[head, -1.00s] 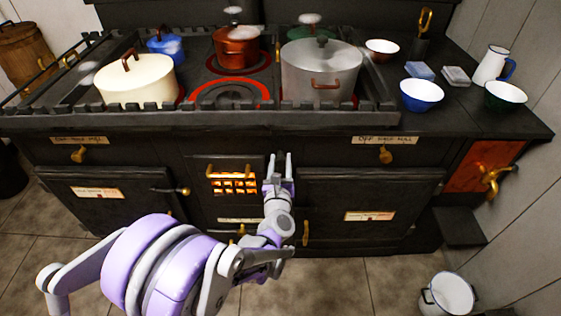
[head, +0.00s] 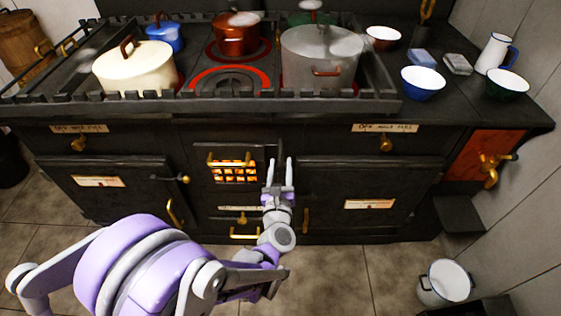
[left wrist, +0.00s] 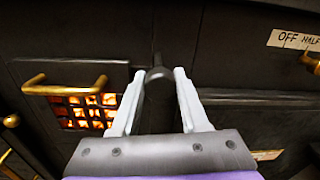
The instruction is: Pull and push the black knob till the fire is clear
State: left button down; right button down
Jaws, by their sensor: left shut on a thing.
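The black knob (left wrist: 159,76) shows in the left wrist view on a dark rod at the stove front, between the fingertips of my left gripper (left wrist: 157,80). The gripper is shut on it. In the head view my left gripper (head: 278,170) is at the stove front, just right of the fire grate, and hides the knob. The fire glows orange and yellow behind the dark grate (head: 235,172); it also shows at the left of the left wrist view (left wrist: 88,110). My right gripper is not in view.
A brass handle (head: 231,162) crosses the fire door close left of my gripper. Oven doors (head: 370,185) flank it, with brass handles. Pots, including a large grey one (head: 321,58), stand on the stove top. A white bucket (head: 447,281) stands on the floor at right.

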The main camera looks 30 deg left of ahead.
pick_arm(q)
jog(key=shift+c, duration=2.1)
grip_release()
jog(key=v, duration=1)
jog(key=shift+s+d+p, duration=0.2)
jog(key=shift+s+p, duration=0.15)
